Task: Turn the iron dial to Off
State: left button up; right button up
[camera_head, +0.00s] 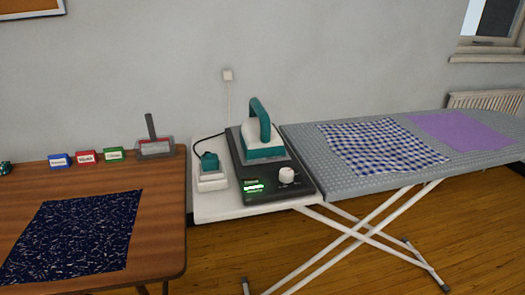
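The iron (263,140), white with a teal handle, stands on a dark base (285,195) at the left end of the ironing board. The dial (287,175) is a pale round knob on the front right of that base. A small green lit display (253,186) is to the left of the dial. The dial's setting is too small to read. Neither of my grippers is in view.
The ironing board (300,155) carries a blue checked cloth (380,148) and a purple cloth (458,131). A teal plug sits in a white socket block (212,184) left of the base. A wooden table (160,215) at the left holds a dark patterned cloth (75,232), several small coloured boxes and a grey tool (155,146).

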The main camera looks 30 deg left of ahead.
aim_at(287, 175)
jog(key=z, duration=0.05)
jog(key=k, duration=0.4)
jog(key=u, duration=1.75)
jog(key=i, duration=0.7)
jog(key=z, duration=0.5)
